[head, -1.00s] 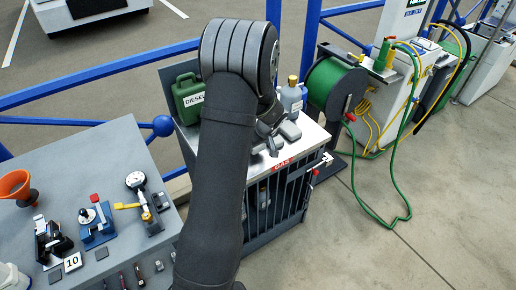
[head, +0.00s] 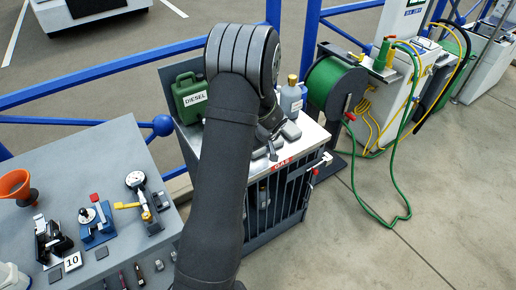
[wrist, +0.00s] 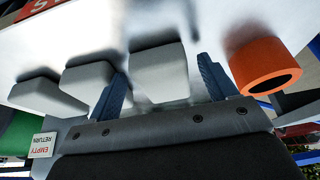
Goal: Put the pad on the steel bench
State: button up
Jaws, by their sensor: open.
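Three grey blocks that look like pads lie in a row on a pale top in the wrist view. One pad (wrist: 160,72) is between the two blue fingers of my gripper (wrist: 162,68), which is open. I cannot tell whether either finger touches it. The other two grey blocks (wrist: 88,80) lie to its left. In the head view, a grey block (head: 291,131) shows on the gas cabinet top, and my arm hides most of my gripper. A grey bench (head: 105,168), which appears to be the steel bench, stands at the left.
An orange cylinder (wrist: 265,66) is just right of my gripper. A green diesel can (head: 190,97) and a grey bottle (head: 291,97) stand on the cabinet. The bench holds an orange funnel (head: 15,185), a dial gauge (head: 136,180) and tools, with bare patches between.

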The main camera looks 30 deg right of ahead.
jog(key=v, duration=1.2)
jog(key=x, duration=1.2)
jog(key=shift+r, duration=1.15)
jog(key=shift+f, duration=0.1)
